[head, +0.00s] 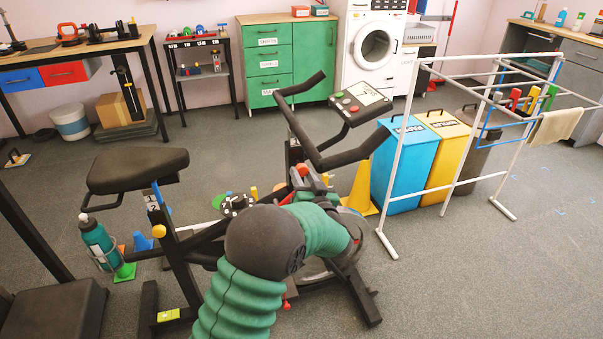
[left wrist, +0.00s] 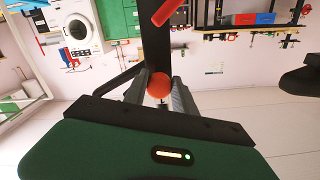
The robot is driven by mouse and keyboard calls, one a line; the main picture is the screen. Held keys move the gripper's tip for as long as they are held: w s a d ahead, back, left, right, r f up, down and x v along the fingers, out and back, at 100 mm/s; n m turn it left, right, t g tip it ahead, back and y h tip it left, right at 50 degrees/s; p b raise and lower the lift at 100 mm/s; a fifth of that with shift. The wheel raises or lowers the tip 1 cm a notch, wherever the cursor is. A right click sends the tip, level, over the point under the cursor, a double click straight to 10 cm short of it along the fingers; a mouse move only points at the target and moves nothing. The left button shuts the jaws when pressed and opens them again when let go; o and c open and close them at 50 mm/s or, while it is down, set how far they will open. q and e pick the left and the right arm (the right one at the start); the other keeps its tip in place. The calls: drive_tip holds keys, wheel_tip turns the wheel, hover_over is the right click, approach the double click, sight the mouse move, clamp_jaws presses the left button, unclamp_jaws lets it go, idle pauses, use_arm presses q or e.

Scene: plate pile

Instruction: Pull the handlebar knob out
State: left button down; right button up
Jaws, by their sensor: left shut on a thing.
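The exercise bike stands in the middle of the head view, with its black handlebar (head: 300,128) above the front post. The round red-orange handlebar knob (left wrist: 158,85) shows in the left wrist view against the dark post, between the two fingers of my left gripper (left wrist: 159,98). The gripper is shut on the knob. In the head view my green left arm reaches up from the bottom to the post, and my left gripper (head: 312,183) is partly hidden there. A red rounded part (head: 302,169) shows beside it. My right gripper is not in view.
The bike seat (head: 138,168) is left of my arm, with a green bottle (head: 98,238) below. A white drying rack (head: 407,150) and blue (head: 404,168) and yellow (head: 446,150) bins stand right. In the left wrist view a red bar (left wrist: 166,12) is near the post.

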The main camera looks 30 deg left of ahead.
use_arm(q)
drive_tip(key=c, duration=1.3)
unclamp_jaws()
drive_tip(key=shift+d, duration=0.2)
drive_tip(key=o, duration=0.3)
drive_tip(key=shift+d+r, duration=0.1)
drive_tip(key=shift+s+d, duration=0.3)
drive_tip(key=p+v, duration=0.4)
drive_tip(key=v, duration=1.2)
